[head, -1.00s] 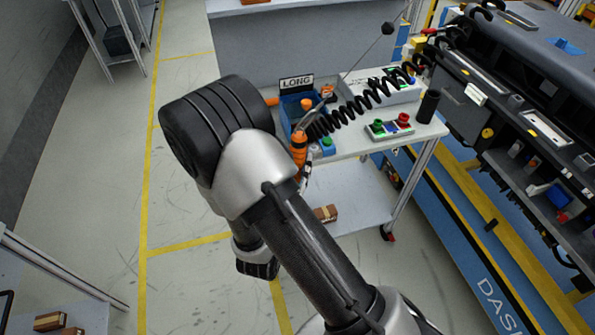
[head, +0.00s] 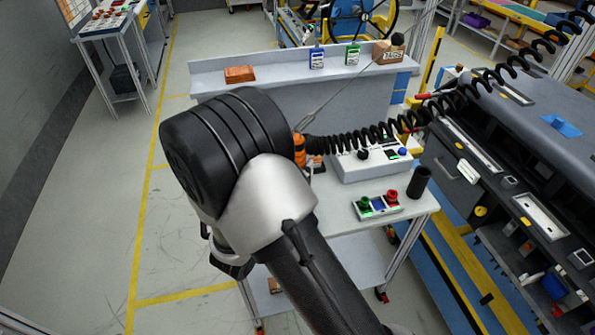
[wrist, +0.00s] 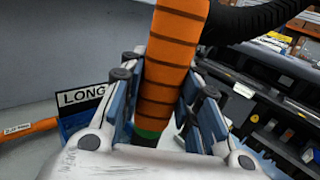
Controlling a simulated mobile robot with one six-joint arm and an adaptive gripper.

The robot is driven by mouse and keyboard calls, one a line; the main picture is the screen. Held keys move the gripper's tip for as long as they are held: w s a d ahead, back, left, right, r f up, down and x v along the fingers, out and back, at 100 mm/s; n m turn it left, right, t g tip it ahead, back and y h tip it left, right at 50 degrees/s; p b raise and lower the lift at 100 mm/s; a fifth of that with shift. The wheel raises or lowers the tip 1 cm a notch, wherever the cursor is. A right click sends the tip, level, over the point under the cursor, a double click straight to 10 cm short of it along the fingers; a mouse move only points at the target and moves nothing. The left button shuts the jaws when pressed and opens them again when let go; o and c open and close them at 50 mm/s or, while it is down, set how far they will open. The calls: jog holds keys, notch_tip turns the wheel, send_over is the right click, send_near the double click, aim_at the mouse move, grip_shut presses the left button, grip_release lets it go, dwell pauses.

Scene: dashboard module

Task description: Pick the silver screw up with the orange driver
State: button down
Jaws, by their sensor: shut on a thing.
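The orange driver (wrist: 172,60) stands roughly upright between the fingers of my gripper (wrist: 165,88) in the wrist view. It has dark rings and a green band near its lower end. My gripper is shut on it. In the head view only part of the orange driver (head: 300,150) shows beside my wrist, with a black coiled cable running off to the right. My arm hides the gripper there. I cannot make out the silver screw or the driver's tip in either view.
A blue bin (wrist: 75,122) with a LONG sign (wrist: 82,97) is left of the gripper, beside an orange labelled thing (wrist: 32,131). On the white cart are a grey box (head: 372,165), a button panel (head: 378,205) and a black cup (head: 418,182). The dashboard module (head: 500,190) stands right.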

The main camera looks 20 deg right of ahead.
jog(key=shift+s+a, duration=0.15)
jog(key=shift+a, duration=0.05)
jog(key=shift+f, duration=0.15)
jog(key=shift+f+b, duration=2.65)
jog(key=shift+f, duration=0.55)
jog(key=shift+f+b, duration=0.55)
jog(key=shift+f, duration=0.15)
jog(key=shift+r, duration=0.15)
jog(key=shift+r+p, duration=1.85)
jog(key=shift+r, duration=0.35)
jog(key=shift+f, duration=0.1)
